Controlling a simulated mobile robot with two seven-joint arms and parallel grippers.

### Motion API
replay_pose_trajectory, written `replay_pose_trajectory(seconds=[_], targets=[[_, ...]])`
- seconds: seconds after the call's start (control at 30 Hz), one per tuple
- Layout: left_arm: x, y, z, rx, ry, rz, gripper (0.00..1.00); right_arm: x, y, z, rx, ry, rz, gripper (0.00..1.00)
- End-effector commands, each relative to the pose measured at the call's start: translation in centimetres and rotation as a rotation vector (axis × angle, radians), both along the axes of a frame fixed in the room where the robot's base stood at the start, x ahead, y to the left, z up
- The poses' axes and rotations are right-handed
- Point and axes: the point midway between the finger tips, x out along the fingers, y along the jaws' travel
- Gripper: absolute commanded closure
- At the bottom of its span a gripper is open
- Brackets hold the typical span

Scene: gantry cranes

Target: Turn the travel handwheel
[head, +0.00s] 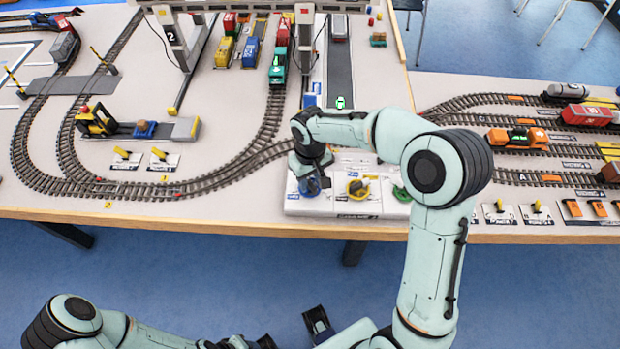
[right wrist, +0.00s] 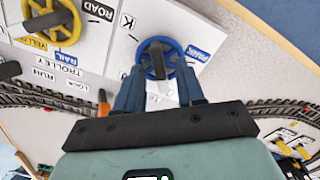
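A white control panel (head: 330,206) at the table's front edge carries a blue handwheel (head: 311,188), a yellow handwheel (head: 357,189) and a green one (head: 401,193). No readable label marks which is travel. My right gripper (head: 312,176) is above the blue wheel and partly hides it. In the right wrist view, the blue wheel (right wrist: 167,43) has a dark bar across its middle. The fingers of my right gripper (right wrist: 158,72) are apart, on either side of the wheel's near part; contact is unclear. My left arm is low at the bottom; its gripper's fingers are unclear.
The yellow wheel (right wrist: 63,22) is close beside the blue one. An orange peg (right wrist: 103,98) stands near the fingers. Model tracks (head: 225,176) lie left of and behind the panel. A gantry crane (head: 306,30) stands at the back.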

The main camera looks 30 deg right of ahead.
Motion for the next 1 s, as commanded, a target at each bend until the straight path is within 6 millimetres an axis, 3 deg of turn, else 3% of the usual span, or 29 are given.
replay_pose_trajectory(seconds=[0.33, 0.37, 0.47, 0.5, 1.0], targets=[[0.00, 0.00, -0.03, 0.000, 0.000, 0.000, 0.62, 0.00, -0.03, -0.52, 0.000, -0.001, -0.001, 0.62], [0.00, 0.00, -0.03, 0.000, 0.000, 0.000, 0.62, 0.00, -0.03, -0.52, 0.000, -0.001, -0.001, 0.65], [0.00, 0.00, -0.03, 0.000, 0.000, 0.000, 0.62, 0.00, -0.03, -0.51, 0.000, -0.001, -0.001, 0.97], [0.00, 0.00, -0.03, 0.000, 0.000, 0.000, 0.62, 0.00, -0.03, -0.51, 0.000, -0.001, -0.001, 1.00], [0.14, 0.00, 0.34, 0.001, -0.002, 0.001, 0.62, -0.01, -0.03, -0.44, 0.000, 0.001, 0.094, 1.00]])
